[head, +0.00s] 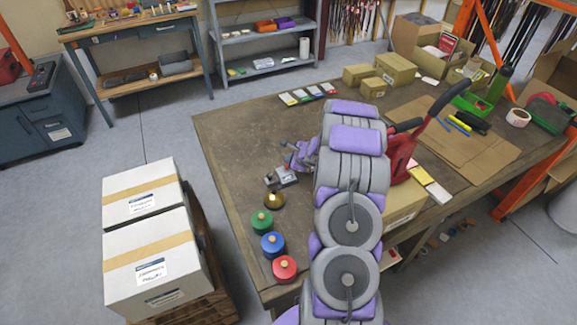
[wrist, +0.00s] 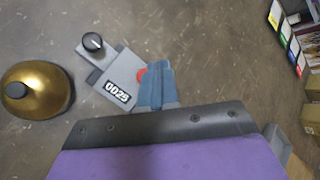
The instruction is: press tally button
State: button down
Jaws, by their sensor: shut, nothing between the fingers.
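The tally counter (head: 279,178) is a small grey device on the brown table. In the wrist view the tally counter (wrist: 107,80) shows a black knob (wrist: 92,42) and a display reading 0025. Its red button (wrist: 141,76) peeks out at the left edge of my gripper (wrist: 156,64). The blue-grey fingers are together and empty, covering part of the button. I cannot tell whether they touch it. In the head view my gripper (head: 291,165) is just above the counter's right end.
A brass bell (head: 274,200) sits close to the counter, with green (head: 262,222), blue (head: 273,245) and red (head: 284,268) round pieces beyond it along the table edge. Coloured cards (head: 307,94) lie at the back. The table's left side is bare.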

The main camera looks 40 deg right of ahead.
jog(key=shift+a+f, duration=0.1)
jog(key=shift+a+b, duration=0.55)
jog(key=shift+a, duration=0.1)
jog(key=shift+d, duration=0.15)
jog(key=shift+d+f, duration=0.2)
jog(key=shift+d, duration=0.25)
jog(key=shift+a, duration=0.45)
jog(key=shift+b, duration=0.3)
